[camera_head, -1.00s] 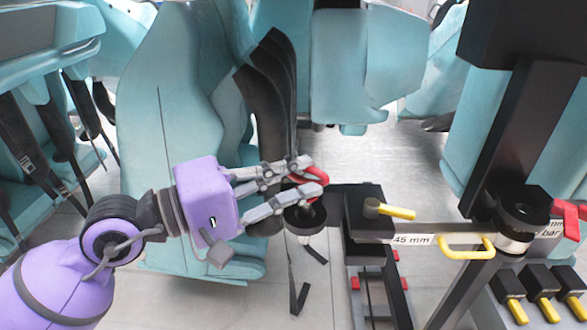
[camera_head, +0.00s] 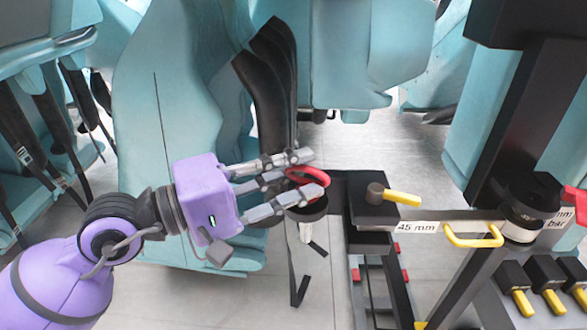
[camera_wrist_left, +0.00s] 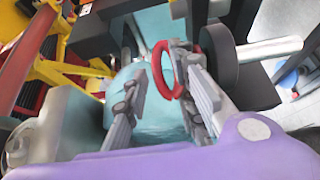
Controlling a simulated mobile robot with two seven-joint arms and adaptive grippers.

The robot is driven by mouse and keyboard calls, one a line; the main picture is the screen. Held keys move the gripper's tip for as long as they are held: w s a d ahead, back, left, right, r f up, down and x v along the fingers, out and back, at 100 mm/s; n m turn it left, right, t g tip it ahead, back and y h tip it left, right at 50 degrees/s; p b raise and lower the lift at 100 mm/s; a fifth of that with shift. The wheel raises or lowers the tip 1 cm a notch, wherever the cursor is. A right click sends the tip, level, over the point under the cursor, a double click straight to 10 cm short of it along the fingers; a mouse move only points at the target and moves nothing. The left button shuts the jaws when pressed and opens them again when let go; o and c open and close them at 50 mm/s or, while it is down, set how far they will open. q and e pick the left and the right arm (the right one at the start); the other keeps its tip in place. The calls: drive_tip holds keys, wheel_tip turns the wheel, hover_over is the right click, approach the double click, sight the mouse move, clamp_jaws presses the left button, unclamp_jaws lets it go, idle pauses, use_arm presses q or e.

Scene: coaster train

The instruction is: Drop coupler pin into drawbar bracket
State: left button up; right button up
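The coupler pin's red ring handle (camera_head: 307,173) is between the fingers of my left gripper (camera_head: 311,174). The wrist view shows a gap between the fingers. The ring (camera_wrist_left: 162,70) lies close to the right-hand fingers and apart from the left-hand one, so the gripper (camera_wrist_left: 165,82) looks open around it. Below the ring in the head view is a round black part (camera_head: 308,210) at the end of a dark arm, apparently the drawbar bracket. A pale metal piece shows beneath it. The pin's shank is largely hidden, so its depth in the bracket is unclear. My right gripper is not visible.
A black block with a yellow handle (camera_head: 402,197) stands right of the bracket. A bar labelled 45 mm (camera_head: 415,228) has a yellow grip (camera_head: 472,236). Teal seats (camera_head: 180,110) stand close behind and left of my arm. Black straps hang below the bracket.

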use_arm(q)
drive_tip(key=shift+o, duration=0.7)
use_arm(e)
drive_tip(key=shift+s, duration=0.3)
use_arm(q)
drive_tip(key=shift+s+a+f, duration=0.1)
drive_tip(key=shift+a, duration=0.15)
drive_tip(key=v, duration=1.1)
drive_tip(key=shift+s+a, duration=0.2)
drive_tip(key=shift+a, duration=0.05)
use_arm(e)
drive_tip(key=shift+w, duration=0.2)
